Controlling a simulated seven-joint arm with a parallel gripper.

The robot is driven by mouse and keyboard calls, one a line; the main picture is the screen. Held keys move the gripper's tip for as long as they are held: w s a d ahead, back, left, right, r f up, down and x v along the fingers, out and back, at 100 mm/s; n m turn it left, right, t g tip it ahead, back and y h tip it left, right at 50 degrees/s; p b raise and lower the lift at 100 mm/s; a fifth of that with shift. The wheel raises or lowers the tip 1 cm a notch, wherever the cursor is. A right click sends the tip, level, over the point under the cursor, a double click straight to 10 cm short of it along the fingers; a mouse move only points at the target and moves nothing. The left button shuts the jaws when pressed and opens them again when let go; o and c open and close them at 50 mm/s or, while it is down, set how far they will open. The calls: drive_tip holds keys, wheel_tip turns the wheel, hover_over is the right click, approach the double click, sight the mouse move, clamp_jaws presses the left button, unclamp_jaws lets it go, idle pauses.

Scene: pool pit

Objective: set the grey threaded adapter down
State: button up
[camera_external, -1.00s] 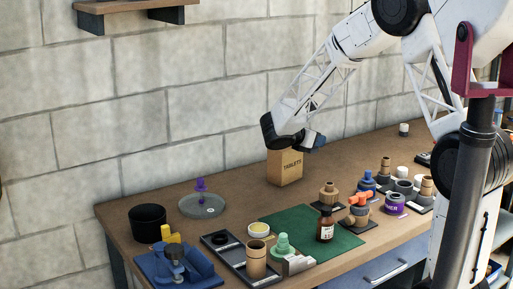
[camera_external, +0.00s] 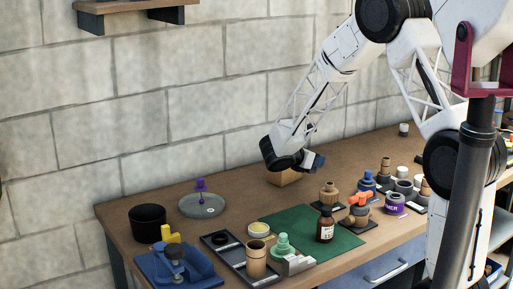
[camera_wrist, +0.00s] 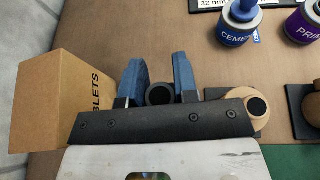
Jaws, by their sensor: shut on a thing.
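My gripper (camera_wrist: 158,75) has two blue fingers, shut on the grey threaded adapter (camera_wrist: 160,95). The adapter shows as a dark round ring between the fingers, partly hidden by the black gripper bar. In the external view my gripper (camera_external: 314,162) is low over the back of the bench, beside the cardboard TABLETS box. The adapter cannot be made out there, and I cannot tell whether it touches the bench.
The TABLETS box (camera_wrist: 62,100) stands close to the left finger and shows behind my wrist in the external view (camera_external: 286,178). A tan fitting (camera_wrist: 238,112) lies to the right. Cement (camera_wrist: 238,25) and primer (camera_wrist: 304,24) cans stand beyond. Bare bench (camera_wrist: 120,25) lies ahead of the fingers.

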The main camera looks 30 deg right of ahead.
hover_over(313, 193)
drive_tip(key=shift+w+f, duration=0.1)
drive_tip(key=shift+f, duration=2.2)
drive_tip(key=shift+f, duration=1.85)
drive_tip(key=shift+f, duration=0.1)
drive_tip(key=o, duration=0.9)
drive_tip(key=shift+v, duration=6)
drive_tip(key=shift+d, duration=0.1)
